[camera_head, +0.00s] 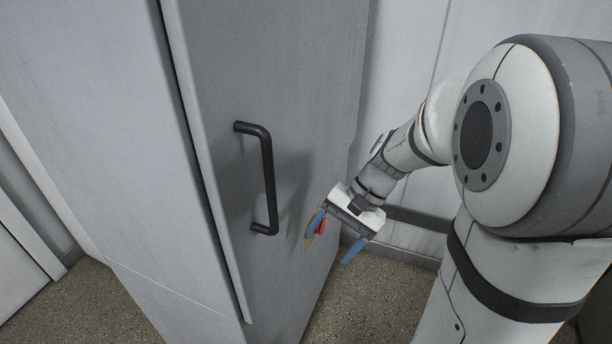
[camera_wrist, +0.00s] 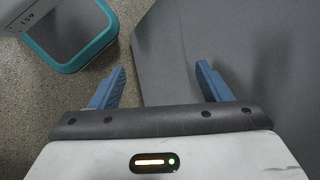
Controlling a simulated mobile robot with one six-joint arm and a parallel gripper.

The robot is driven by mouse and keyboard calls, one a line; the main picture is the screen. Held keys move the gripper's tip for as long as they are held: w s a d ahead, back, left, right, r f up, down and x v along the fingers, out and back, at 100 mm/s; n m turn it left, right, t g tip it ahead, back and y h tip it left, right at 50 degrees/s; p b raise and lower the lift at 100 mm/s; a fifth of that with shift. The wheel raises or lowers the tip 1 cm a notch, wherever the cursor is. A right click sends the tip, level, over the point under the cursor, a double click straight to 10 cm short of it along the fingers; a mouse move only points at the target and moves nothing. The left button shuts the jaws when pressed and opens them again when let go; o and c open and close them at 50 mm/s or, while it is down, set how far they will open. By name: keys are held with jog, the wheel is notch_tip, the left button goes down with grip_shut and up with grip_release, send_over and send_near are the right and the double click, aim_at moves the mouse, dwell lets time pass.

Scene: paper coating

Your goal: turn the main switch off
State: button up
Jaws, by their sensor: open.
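A red and yellow part (camera_head: 321,227), which looks like the main switch, shows in the head view near the lower right edge of the grey cabinet door (camera_head: 290,60). My gripper (camera_head: 328,248) is right in front of it and its left blue finger covers part of it. I cannot tell whether they touch or which way the switch is turned. In the wrist view my gripper (camera_wrist: 161,68) is open, with its blue fingers wide apart and nothing between them. The switch cannot be made out there.
A black bar handle (camera_head: 266,180) stands out from the cabinet door, left of my gripper. A teal-rimmed object (camera_wrist: 75,62) is at the upper left of the wrist view. Speckled floor (camera_head: 375,300) is open below, and a pale wall is behind.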

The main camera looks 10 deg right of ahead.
jog(key=w+d+f+m+t+y+b, duration=0.45)
jog(key=w+f+m, duration=0.25)
jog(key=w+f, duration=0.4)
jog(key=w+d+f+m+t+y+b, duration=0.5)
jog(key=w+f+m, duration=0.35)
jog(key=f, duration=0.35)
jog(key=shift+n+y, duration=0.25)
jog(key=shift+n, duration=0.2)
jog(key=x, duration=0.4)
jog(key=w+p+x, duration=0.1)
jog(key=x, duration=0.2)
jog(key=shift+d+f, duration=0.1)
jog(key=shift+d, duration=0.25)
jog(key=c, duration=1)
